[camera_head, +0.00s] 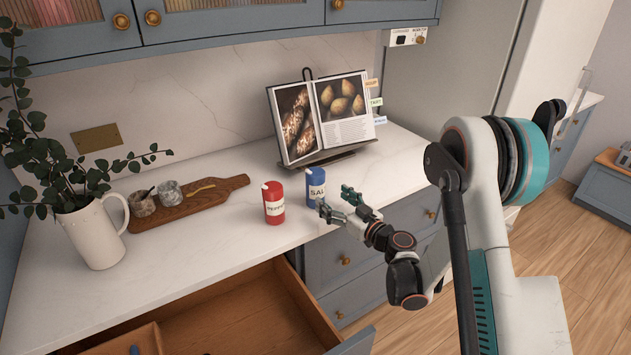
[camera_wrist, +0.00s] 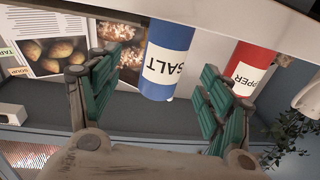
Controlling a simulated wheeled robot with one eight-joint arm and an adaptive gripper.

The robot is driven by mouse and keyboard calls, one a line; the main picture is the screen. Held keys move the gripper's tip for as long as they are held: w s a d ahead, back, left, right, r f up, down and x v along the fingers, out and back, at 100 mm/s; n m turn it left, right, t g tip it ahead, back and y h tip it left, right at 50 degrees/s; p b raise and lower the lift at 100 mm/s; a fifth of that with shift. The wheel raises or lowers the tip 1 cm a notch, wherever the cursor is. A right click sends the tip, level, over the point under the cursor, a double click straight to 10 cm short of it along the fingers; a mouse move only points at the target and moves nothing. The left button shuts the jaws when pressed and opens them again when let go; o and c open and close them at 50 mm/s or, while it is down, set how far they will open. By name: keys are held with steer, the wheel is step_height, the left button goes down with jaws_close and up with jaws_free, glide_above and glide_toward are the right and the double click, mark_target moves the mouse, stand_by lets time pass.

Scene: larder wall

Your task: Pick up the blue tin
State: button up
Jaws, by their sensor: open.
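The blue tin (camera_head: 315,186), labelled SALT, stands upright near the counter's front edge, just right of the red tin (camera_head: 273,203). In the wrist view the picture is upside down, and the blue tin (camera_wrist: 166,60) shows between the two green-padded fingers. My gripper (camera_head: 338,200) is open at the right of the blue tin in the head view, and its near finger covers part of the tin's lower right side. My gripper (camera_wrist: 155,100) has nothing between its pads that I can see held. The red tin (camera_wrist: 252,70) shows behind one finger.
A recipe book on a stand (camera_head: 322,117) is at the back. A wooden board (camera_head: 210,190) with stone pots and a white jug (camera_head: 95,235) stand left. An open drawer (camera_head: 240,315) juts out below the counter front. The front-left counter is clear.

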mark_target(322, 191)
steer(key=shift+b+x, duration=0.5)
steer(key=shift+x, duration=0.75)
steer(key=shift+s+a+r+b+x, duration=0.1)
steer(key=shift+b+x, duration=0.2)
steer(key=shift+x, duration=0.65)
steer(key=shift+s+a+r+b+x, duration=0.1)
steer(key=shift+b+x, duration=0.15)
steer(key=shift+x, duration=0.7)
steer(key=shift+s+a+r+b+x, duration=0.1)
steer(key=shift+b+x, duration=0.2)
steer(key=shift+x, duration=0.65)
steer(key=c, duration=1.4)
steer(key=shift+c, duration=0.2)
